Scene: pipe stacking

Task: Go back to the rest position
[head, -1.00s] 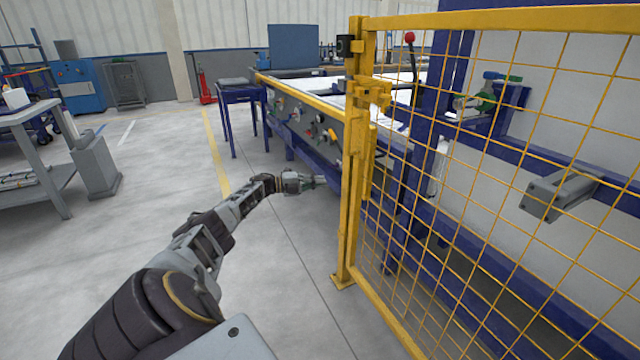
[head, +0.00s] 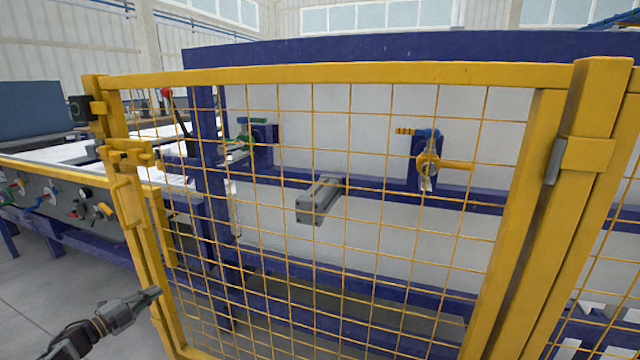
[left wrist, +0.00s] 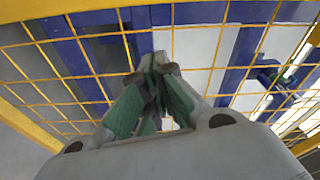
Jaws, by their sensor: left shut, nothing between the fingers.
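My left gripper (head: 150,297) is at the lower left of the head view, just in front of the left post of a yellow mesh gate. In the left wrist view, its green-padded fingers (left wrist: 156,72) are closed together with nothing between them. They point toward the yellow mesh; whether they touch it I cannot tell. My right gripper is not in view.
The yellow mesh gate (head: 330,74) fills the middle of the head view, with a thick post (head: 580,150) at right. Behind it stand a blue frame (head: 400,47) and a grey box-like part (head: 318,200). Grey floor (head: 25,295) is open at lower left.

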